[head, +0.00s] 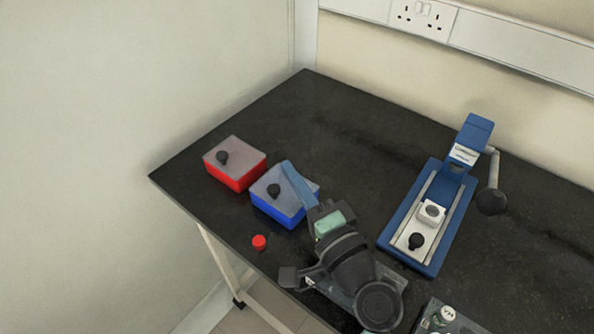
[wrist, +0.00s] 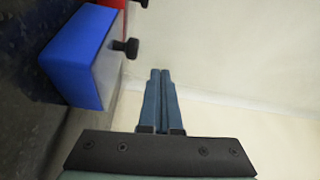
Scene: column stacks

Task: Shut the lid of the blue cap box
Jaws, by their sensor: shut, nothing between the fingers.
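The blue cap box (head: 277,210) stands on the black bench, left of my arm. Its grey see-through lid (head: 266,184) with a black knob (head: 274,190) appears to lie flat across the top; part of it is hidden behind my fingers. In the wrist view the blue box (wrist: 78,62) is at the upper left, with its knob (wrist: 129,47) pointing right. My gripper (head: 288,168) is shut and empty, over the right part of the lid in the head view. In the wrist view my gripper (wrist: 160,73) is apart from the knob.
A red box (head: 235,178) with a similar knobbed lid stands just left of the blue one. A loose red cap (head: 259,242) lies near the front edge. A blue press (head: 441,225) with a lever stands at the right. The bench behind the boxes is clear.

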